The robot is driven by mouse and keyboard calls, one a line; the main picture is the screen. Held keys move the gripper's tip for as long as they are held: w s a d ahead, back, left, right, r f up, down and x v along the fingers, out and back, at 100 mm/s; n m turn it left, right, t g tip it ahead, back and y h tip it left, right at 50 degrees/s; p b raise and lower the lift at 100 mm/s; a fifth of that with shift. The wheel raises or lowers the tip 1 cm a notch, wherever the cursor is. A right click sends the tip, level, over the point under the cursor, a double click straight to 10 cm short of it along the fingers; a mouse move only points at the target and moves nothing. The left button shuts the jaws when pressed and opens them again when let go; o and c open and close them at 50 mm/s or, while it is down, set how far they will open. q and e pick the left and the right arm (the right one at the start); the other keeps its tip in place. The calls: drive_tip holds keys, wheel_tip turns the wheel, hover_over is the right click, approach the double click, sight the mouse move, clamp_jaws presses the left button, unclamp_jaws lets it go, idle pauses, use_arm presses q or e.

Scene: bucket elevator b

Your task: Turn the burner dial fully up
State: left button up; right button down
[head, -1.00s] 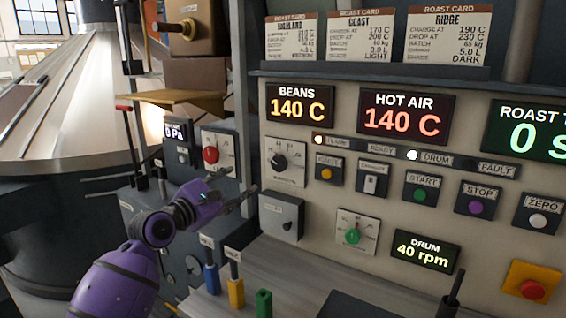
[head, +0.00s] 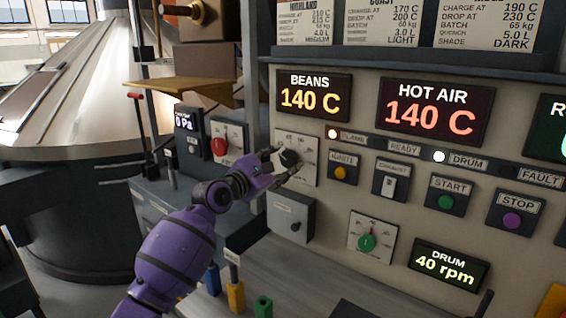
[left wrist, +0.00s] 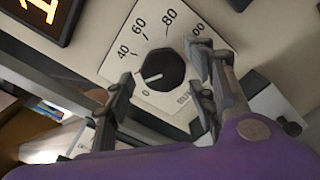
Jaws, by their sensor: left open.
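The burner dial (head: 289,159) is a black round knob on a white scale plate at the left of the control panel. In the left wrist view the dial (left wrist: 160,70) shows a white mark turned toward the low end of the scale, near 0. My left gripper (head: 274,162) is at the dial, its fingers spread. In the left wrist view the open gripper (left wrist: 162,82) has one finger on each side of the knob; I cannot tell whether either touches it. My right gripper is not in view.
A red knob (head: 219,146) is left of the dial and a grey box (head: 290,216) is below it. The ignite button (head: 341,173) and a green-centred dial (head: 367,242) are to the right. Coloured handles (head: 236,295) stand on the ledge below. A yellowish shelf (head: 180,88) juts out above left.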

use_arm(q)
drive_tip(key=shift+w+d, duration=0.2)
drive_tip(key=shift+w, duration=0.05)
drive_tip(key=shift+r, duration=0.1)
drive_tip(key=c, duration=1)
drive_tip(key=shift+r, duration=0.1)
drive_tip(key=shift+c, duration=0.2)
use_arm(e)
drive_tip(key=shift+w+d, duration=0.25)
